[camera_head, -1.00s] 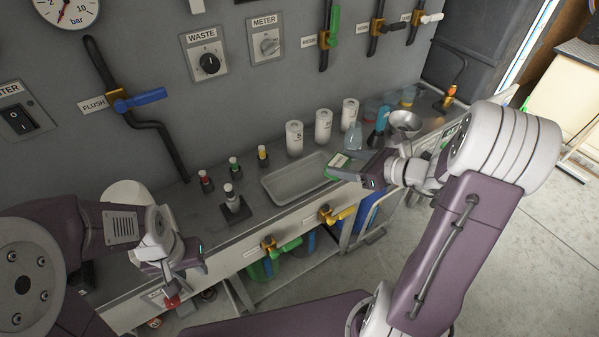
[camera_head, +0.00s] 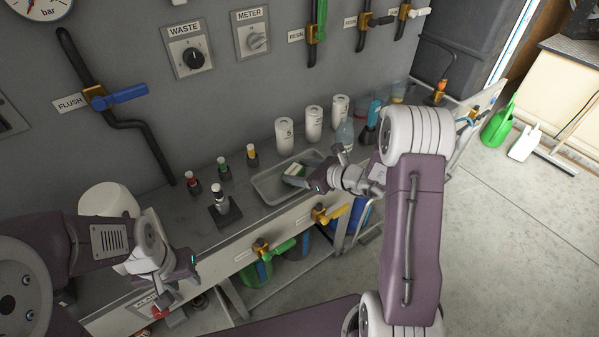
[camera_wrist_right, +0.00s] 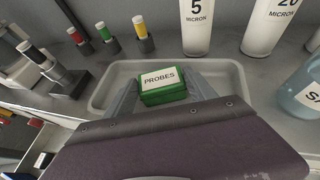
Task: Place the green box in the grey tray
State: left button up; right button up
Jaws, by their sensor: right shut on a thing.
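The green box (camera_wrist_right: 163,92), with a white label reading PROBES, is between the fingers of my right gripper (camera_wrist_right: 168,96). In the head view the green box (camera_head: 294,172) is over the grey tray (camera_head: 262,193). The grey tray (camera_wrist_right: 238,78) stands on the bench and its rim surrounds the box in the right wrist view. I cannot tell whether the box touches the tray floor. My right gripper (camera_head: 305,178) is shut on the box. My left gripper (camera_head: 180,285) is at the bench's front left; its fingers are not clear.
White filter cartridges (camera_head: 284,136) stand behind the tray. Small vials with red, green and yellow caps (camera_head: 223,168) and a black-based stand (camera_head: 224,208) are left of it. A clear bottle (camera_head: 345,133) is to the right. Valve handles (camera_head: 335,213) stick out along the bench front.

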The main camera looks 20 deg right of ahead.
jog(key=shift+f, duration=0.15)
jog(key=o, duration=1.4)
jog(key=shift+o, duration=0.2)
